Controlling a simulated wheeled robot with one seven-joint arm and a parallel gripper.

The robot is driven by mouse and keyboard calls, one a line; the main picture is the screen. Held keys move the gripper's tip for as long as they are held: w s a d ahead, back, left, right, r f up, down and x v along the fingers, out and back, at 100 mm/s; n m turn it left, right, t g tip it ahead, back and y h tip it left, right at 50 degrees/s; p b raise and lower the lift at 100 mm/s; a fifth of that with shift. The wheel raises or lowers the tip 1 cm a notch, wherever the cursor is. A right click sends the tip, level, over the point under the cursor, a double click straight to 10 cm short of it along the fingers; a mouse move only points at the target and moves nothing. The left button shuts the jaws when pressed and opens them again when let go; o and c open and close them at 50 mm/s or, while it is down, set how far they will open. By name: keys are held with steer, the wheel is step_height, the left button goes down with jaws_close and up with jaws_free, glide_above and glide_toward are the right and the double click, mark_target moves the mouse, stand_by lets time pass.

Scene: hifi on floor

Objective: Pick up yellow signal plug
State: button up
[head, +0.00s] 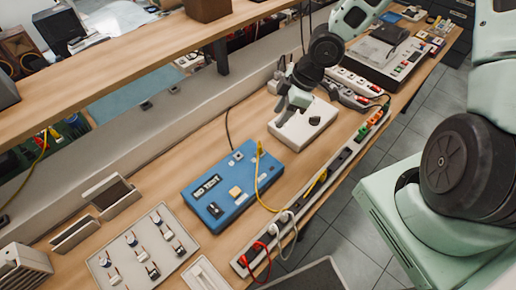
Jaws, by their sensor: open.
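A yellow cable (263,191) runs in a loop from the blue test box (224,187) to the long socket strip. Its upper yellow end (260,148) stands at the blue box's right edge. Its other yellow end (322,177) is at the socket strip (342,158). I cannot tell which end is the signal plug. My gripper (283,114) is open, over the left part of a white box (309,130), up and to the right of the blue box. It is apart from both yellow ends. Its fingertips are small and partly blend with the white box.
A shelf (130,60) runs above the bench on the left. A panel with several switches (143,248) lies at the front left. Red and white plugs (260,246) with cables sit at the strip's near end. Bare wood (270,166) shows between the blue and white boxes.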

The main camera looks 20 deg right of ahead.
steer(key=b, duration=0.3)
glide_toward(260, 145)
steer(key=x, duration=0.4)
steer(key=shift+w+a+f, duration=0.15)
steer(key=shift+f, duration=0.2)
steer(key=shift+x, duration=2.65)
jaws_close()
